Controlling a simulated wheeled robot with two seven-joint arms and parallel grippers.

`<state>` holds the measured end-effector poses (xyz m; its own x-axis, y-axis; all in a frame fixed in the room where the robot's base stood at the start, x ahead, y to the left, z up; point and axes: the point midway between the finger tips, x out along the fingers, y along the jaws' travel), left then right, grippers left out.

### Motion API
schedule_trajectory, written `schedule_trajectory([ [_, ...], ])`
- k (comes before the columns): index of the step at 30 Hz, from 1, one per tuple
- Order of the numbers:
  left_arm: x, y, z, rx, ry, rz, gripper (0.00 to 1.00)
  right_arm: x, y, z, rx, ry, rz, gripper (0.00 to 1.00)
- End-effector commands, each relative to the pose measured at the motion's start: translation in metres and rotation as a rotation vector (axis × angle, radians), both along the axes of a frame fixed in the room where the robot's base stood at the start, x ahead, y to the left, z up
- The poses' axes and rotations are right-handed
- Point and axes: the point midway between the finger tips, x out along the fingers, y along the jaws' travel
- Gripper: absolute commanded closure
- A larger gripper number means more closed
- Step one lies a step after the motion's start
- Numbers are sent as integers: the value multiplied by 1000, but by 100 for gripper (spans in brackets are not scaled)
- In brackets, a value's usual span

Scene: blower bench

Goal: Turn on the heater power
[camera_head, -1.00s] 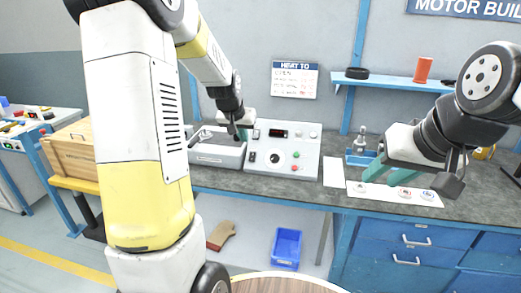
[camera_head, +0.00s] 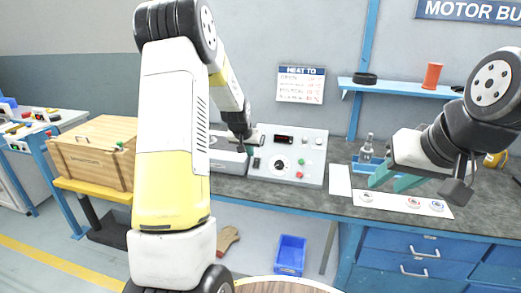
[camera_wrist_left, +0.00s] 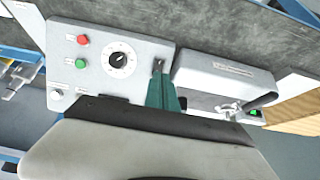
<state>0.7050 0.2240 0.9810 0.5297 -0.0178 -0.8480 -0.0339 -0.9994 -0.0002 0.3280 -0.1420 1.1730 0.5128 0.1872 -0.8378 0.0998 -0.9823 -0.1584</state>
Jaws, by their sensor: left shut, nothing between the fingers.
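The grey control panel (camera_head: 313,150) stands on the bench, with a dark display, a round dial (camera_head: 280,162), and red and green buttons. A small dark rocker or toggle switch (camera_head: 256,162) is at its left side. My left gripper (camera_head: 250,151) is shut and empty, with its teal fingertips just above this switch. In the left wrist view the fingers (camera_wrist_left: 161,80) point at the switch (camera_wrist_left: 158,64) and partly hide it; I cannot tell whether they touch or its setting. My right gripper (camera_head: 394,178) is open and empty above the bench at the right.
A grey box (camera_head: 225,158) with a metal lever stands close beside the panel. A white strip with several small round parts (camera_head: 402,201) lies under the right gripper. A wooden crate (camera_head: 92,150) is at the left.

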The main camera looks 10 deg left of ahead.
Motion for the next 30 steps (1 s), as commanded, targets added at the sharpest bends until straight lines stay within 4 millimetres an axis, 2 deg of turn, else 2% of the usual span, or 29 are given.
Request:
schedule_trajectory([
  [3,13,-1,-25,-1,5,-1,100,0,0,0,0,0,0,64],
  [9,36,-2,-60,-1,3,-1,100,0,0,0,0,0,0,64],
  [15,55,-2,-84,0,1,0,100,0,0,0,0,0,0,64],
  [21,63,-2,-93,0,1,0,100,0,0,0,0,0,0,64],
  [30,63,-2,-93,0,0,0,100,0,0,0,0,0,0,64],
])
